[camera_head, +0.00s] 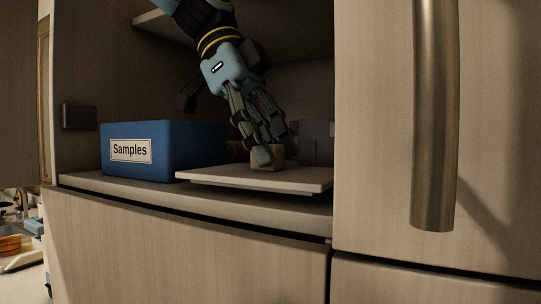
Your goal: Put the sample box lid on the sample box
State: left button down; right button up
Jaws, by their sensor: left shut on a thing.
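The sample box (190,142) is blue, with a "Samples" label on its front, and stands at the left of the cabinet shelf. Its top opening cannot be seen from here. The sample box lid (225,176) is a flat pale board with a small wooden knob (257,162) on top. It lies just right of the box, over the shelf's front part. I cannot tell if it touches the shelf. My left gripper (268,154) reaches down from above and is shut on the lid's knob. Its fingers partly hide the knob. My right gripper is not in view.
The cabinet shelf (120,187) has a front edge below the box and lid. A closed door with a long metal handle (434,120) stands at the right. An upper shelf (152,22) is above the box. Dark hinges (78,116) sit on the left wall.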

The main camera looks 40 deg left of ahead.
pick_arm(q)
jog(key=shift+r+p, duration=1.15)
jog(key=shift+r, duration=0.65)
jog(key=shift+f, duration=0.1)
